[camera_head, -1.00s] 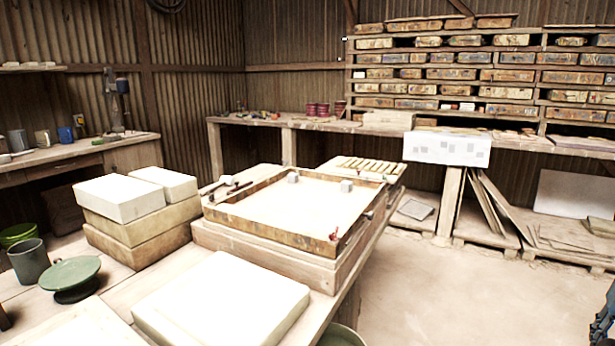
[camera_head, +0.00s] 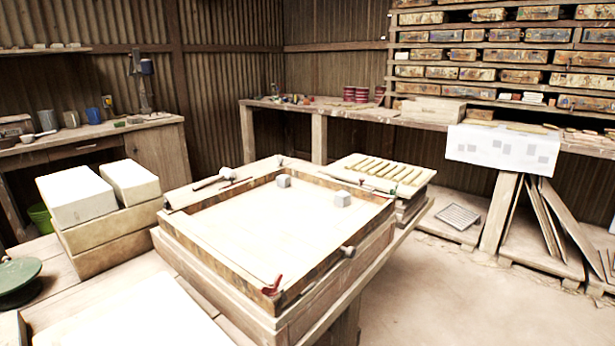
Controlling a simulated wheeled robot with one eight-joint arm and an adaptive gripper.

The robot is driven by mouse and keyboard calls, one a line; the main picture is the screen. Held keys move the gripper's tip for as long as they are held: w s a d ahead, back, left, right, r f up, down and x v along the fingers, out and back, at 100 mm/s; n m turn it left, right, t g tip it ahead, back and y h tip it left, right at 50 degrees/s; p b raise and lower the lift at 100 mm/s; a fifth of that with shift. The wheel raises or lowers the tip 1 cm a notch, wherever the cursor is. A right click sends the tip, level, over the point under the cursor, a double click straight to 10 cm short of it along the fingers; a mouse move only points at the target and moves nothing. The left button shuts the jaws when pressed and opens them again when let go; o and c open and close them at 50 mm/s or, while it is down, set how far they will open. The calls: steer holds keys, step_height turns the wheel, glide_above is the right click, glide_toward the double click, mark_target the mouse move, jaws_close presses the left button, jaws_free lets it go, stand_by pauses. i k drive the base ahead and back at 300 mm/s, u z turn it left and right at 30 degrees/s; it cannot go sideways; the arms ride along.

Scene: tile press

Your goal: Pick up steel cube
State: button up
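Two small grey cubes rest inside the wooden-framed tray (camera_head: 195,251) on the work table. One grey cube (camera_head: 284,181) is near the tray's back edge, and the other grey cube (camera_head: 343,199) is further right, near the right rim. Both look alike in colour, so I cannot tell from looks which is steel. Nothing covers them. My gripper is not in view.
A hammer (camera_head: 214,178) lies on the tray's back left rim. Pale blocks (camera_head: 82,198) are stacked left of the tray. A slatted rack (camera_head: 385,171) stands behind it. Open floor (camera_head: 430,300) lies to the right.

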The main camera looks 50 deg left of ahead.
mark_target(283, 181)
steer(key=i, duration=2.05)
steer(key=u, duration=2.85)
